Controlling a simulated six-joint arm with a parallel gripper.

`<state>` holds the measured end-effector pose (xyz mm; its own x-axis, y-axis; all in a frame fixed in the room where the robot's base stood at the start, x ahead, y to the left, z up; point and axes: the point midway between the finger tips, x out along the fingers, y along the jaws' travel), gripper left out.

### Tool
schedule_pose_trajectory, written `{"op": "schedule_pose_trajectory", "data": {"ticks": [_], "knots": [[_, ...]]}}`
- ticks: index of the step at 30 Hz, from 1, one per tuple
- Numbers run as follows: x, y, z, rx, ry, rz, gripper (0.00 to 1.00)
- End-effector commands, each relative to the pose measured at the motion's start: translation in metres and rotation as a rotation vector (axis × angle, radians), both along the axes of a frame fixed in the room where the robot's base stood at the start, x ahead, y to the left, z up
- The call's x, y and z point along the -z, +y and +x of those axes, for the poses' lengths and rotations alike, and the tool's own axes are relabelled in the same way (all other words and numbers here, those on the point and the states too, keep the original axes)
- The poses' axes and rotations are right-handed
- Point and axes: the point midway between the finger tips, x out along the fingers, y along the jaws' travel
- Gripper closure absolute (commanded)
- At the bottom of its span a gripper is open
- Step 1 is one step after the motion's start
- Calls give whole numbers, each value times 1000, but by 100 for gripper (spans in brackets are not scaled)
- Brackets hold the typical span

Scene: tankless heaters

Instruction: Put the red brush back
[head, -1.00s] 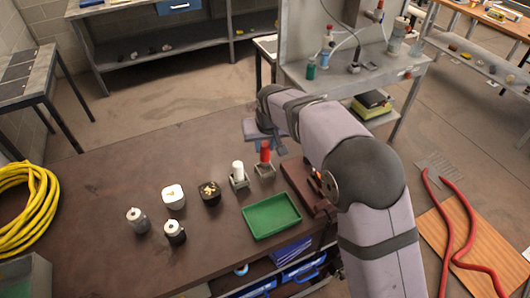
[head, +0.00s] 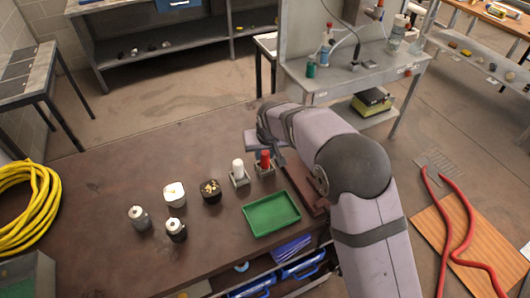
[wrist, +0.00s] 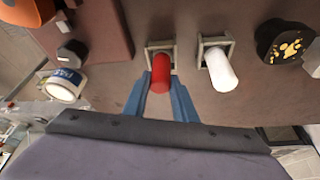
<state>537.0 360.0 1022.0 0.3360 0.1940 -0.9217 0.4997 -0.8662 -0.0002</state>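The red brush (wrist: 161,74) shows as a red cylinder between the two blue fingers of my gripper (wrist: 161,92) in the wrist view. The fingers press against its sides. In the head view the red brush (head: 265,159) stands upright at a small grey metal holder (head: 265,171), and my gripper (head: 266,147) is over it. The holder (wrist: 160,47) also shows in the wrist view, right by the brush; how deep the brush sits in it is hidden. The bristles are not visible.
A white cylinder (head: 238,169) stands in a similar holder just left. A black pot (head: 211,191), a white pot (head: 174,194) and two grey-and-black bottles (head: 139,218) are further left. A green tray (head: 271,214) lies in front.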

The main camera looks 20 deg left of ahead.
Motion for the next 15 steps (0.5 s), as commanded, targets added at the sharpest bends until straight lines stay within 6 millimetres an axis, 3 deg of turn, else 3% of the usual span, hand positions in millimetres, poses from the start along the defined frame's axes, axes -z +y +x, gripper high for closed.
{"op": "schedule_pose_trajectory", "data": {"ticks": [2,15], "knots": [[0,0,0,0,0,0,58],[-6,0,0,0,-1,0,58]]}}
